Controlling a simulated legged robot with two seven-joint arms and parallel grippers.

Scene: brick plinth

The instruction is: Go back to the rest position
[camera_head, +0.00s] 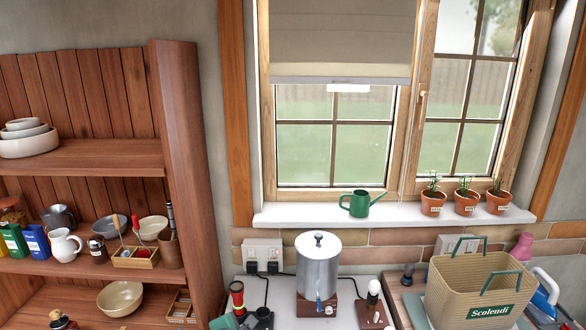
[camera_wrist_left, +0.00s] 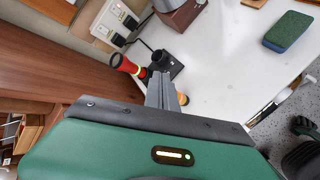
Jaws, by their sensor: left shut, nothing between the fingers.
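My left gripper (camera_wrist_left: 160,92) shows in the left wrist view as a green housing with grey fingers. The fingers are shut together with nothing between them. They point toward the white worktop (camera_wrist_left: 225,75), with a red and black torch (camera_wrist_left: 124,64) and a black device (camera_wrist_left: 166,64) just beyond them. In the head view, only a bit of green at the bottom edge seems to be this gripper, beside the torch (camera_head: 237,295); its fingers cannot be made out there. My right gripper does not show clearly in either view.
A metal urn (camera_head: 318,265) stands mid-worktop, with a bulb on a wooden base (camera_head: 373,305) to its right. A woven basket (camera_head: 470,290) is at the right. Wooden shelves (camera_head: 185,170) rise at the left. The sill (camera_head: 390,214) holds a green watering can (camera_head: 359,204) and potted plants.

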